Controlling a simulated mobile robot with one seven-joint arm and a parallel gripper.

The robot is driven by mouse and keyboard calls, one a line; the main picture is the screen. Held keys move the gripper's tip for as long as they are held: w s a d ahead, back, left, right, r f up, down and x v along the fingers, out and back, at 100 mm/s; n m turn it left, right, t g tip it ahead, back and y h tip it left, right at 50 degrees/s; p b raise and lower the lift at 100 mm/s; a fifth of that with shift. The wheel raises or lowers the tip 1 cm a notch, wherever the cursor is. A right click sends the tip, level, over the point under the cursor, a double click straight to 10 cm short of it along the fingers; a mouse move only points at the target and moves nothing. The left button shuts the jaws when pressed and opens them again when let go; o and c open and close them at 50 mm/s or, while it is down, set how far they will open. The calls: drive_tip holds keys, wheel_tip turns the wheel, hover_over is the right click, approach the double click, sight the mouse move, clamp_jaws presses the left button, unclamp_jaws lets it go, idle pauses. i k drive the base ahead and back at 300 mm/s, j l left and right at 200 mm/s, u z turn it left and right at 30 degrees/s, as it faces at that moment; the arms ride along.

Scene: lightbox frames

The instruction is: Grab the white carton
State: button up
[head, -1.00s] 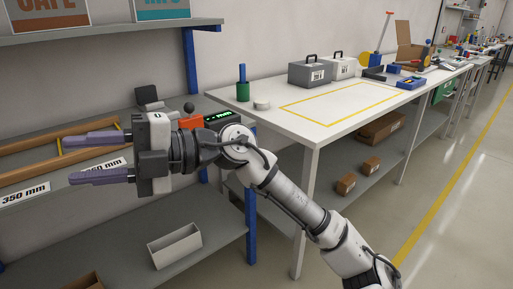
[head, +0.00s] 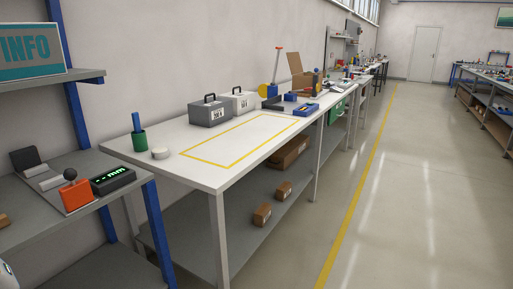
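No thing in the head view is plainly a white carton. The nearest match is a white case (head: 244,105) with a dark handle and a label, standing upright on the white workbench (head: 190,140) against the wall. It stands just right of and behind a grey case (head: 209,114) of similar shape. My gripper is out of view; only a small white rounded part, probably of my arm, shows at the bottom left corner.
A green cup with a blue rod (head: 138,135) and a white disc (head: 160,153) stand at the bench's near end. A yellow outlined area (head: 240,140) is empty. Brown boxes (head: 262,214) lie on the lower shelf. The aisle floor (head: 400,200) on the right is clear.

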sight(243, 102)
drive_tip(key=i+l+z, duration=0.55)
drive_tip(key=i+z, duration=0.25)
drive_tip(key=i+l+z, duration=0.1)
drive_tip(key=i+z, duration=0.2)
drive_tip(key=i, duration=0.85)
drive_tip(key=i+l+u, duration=0.1)
drive_tip(key=i+u, duration=0.35)
drive_tip(key=i+l+u, duration=0.55)
drive_tip(key=u, duration=0.2)
drive_tip(key=i+l+u, duration=0.15)
drive_tip(key=u, duration=0.15)
drive_tip(key=i+l+u, duration=0.45)
drive_tip(key=l+u, duration=0.25)
drive_tip(key=i+l+u, duration=0.1)
drive_tip(key=l+u, duration=0.25)
drive_tip(key=i+l, duration=0.1)
drive_tip(key=i, duration=0.4)
drive_tip(key=i+l+u, duration=0.1)
drive_tip(key=i, duration=0.4)
drive_tip(key=i+l+u, duration=0.1)
drive_tip(key=i, duration=0.35)
